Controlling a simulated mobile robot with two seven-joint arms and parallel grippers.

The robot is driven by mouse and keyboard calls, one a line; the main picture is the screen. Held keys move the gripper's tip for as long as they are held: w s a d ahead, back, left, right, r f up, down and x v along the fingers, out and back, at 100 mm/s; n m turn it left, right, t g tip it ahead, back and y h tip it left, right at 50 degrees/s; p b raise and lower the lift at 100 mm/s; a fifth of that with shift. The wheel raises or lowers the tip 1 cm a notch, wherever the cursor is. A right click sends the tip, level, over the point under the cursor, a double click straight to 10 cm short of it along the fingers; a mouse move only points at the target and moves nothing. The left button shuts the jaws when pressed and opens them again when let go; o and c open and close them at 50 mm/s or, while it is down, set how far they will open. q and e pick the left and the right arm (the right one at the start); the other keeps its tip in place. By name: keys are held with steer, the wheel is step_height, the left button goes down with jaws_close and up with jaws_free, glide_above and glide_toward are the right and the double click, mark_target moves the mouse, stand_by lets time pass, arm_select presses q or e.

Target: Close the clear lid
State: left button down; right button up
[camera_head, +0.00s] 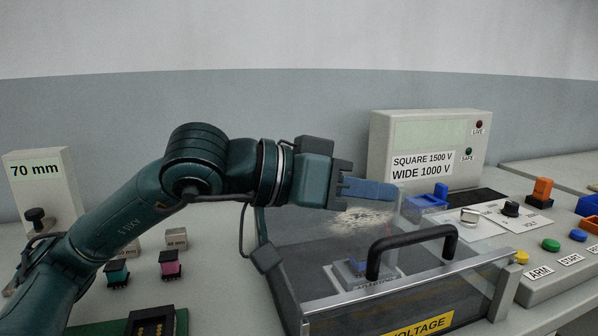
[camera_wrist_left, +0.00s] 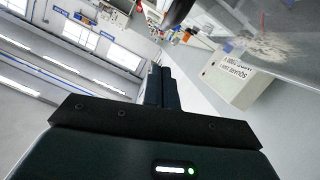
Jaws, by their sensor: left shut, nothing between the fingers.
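The clear lid (camera_head: 330,240) with its black arched handle (camera_head: 412,238) spans the top of the dark box (camera_head: 350,325) in the head view. It looks lowered over the box; I cannot tell whether its front edge is fully seated. A pale scuffed patch shows towards its back. My left gripper (camera_head: 392,191) is shut and empty, its blue fingers pointing right above the back part of the lid, behind the handle. I cannot tell whether they touch it. In the left wrist view, a clear panel with a scuffed patch (camera_wrist_left: 262,42) shows at the upper right. My right gripper is out of view.
A grey meter unit (camera_head: 430,150) stands behind the box. A control panel (camera_head: 545,285) with coloured buttons is at the right. Small connectors (camera_head: 171,264) and a 70 mm block (camera_head: 42,185) are at the left. My left arm crosses above the table's left side.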

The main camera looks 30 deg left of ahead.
arm_select(q)
steer(key=b+v, duration=0.4)
steer(key=v, duration=0.4)
steer(key=shift+s+a, duration=0.2)
steer(key=shift+s, duration=0.15)
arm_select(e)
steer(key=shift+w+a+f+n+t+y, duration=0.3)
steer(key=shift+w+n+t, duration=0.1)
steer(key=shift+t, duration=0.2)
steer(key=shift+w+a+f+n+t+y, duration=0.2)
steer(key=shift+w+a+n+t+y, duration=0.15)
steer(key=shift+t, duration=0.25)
